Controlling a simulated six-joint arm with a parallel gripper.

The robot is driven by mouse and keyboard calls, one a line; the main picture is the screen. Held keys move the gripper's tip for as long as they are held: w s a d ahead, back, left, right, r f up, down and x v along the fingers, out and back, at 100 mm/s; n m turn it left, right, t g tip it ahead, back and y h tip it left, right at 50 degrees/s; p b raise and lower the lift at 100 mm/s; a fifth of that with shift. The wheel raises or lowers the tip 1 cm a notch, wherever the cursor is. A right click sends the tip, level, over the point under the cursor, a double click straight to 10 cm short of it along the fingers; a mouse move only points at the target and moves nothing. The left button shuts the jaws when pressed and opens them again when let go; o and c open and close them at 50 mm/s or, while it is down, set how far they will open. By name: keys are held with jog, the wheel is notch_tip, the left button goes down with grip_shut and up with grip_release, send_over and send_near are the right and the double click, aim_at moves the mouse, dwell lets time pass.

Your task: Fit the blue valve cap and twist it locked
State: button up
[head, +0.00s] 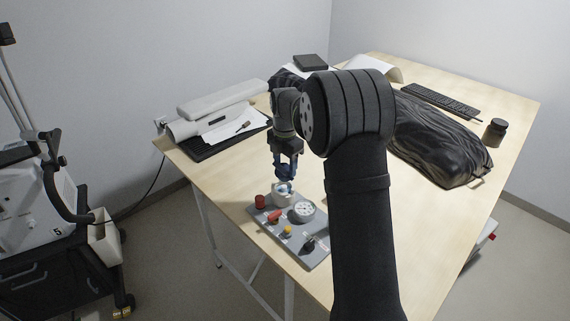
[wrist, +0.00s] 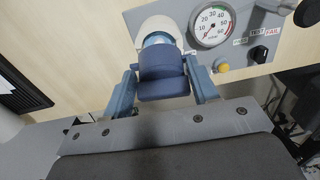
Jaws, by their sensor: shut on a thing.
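The blue valve cap (wrist: 162,78) is held between the two blue-grey fingers of my gripper (wrist: 163,84) in the wrist view. In the head view my gripper (head: 286,174) points down above the white valve housing (head: 283,198) on a grey panel. The white housing (wrist: 150,24) also shows in the wrist view, just beyond the cap, with a light blue part inside its rim. The cap partly covers this opening. I cannot tell whether the cap touches the housing.
The grey panel (head: 317,258) carries a dial gauge (head: 303,210), a red knob (head: 260,202), a red lever (head: 275,216), a yellow button (head: 288,229) and a black knob (head: 309,244). A black bag (head: 435,138) lies at the right.

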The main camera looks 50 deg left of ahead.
jog(key=g, duration=0.2)
jog(key=shift+w+f+g, duration=0.15)
jog(key=shift+w+g, duration=0.15)
jog(key=shift+w, duration=0.1)
jog(key=shift+w+a+r+n+g, duration=0.1)
jog(key=shift+r+n+g, duration=0.05)
jog(key=shift+g, duration=0.4)
jog(key=shift+w+r+n+g, duration=0.1)
jog(key=shift+r+n+g, duration=0.05)
jog(key=shift+g, duration=0.4)
jog(key=shift+w+r+g, duration=0.15)
jog(key=shift+r+g, duration=0.25)
jog(key=shift+g, duration=0.3)
send_over(284, 186)
jog(key=w, duration=0.2)
jog(key=shift+s+f, duration=0.1)
jog(key=shift+f, duration=2.25)
jog(key=shift+f, duration=0.7)
jog(key=shift+f, duration=0.35)
jog(key=shift+f, duration=0.4)
jog(key=shift+f, duration=0.3)
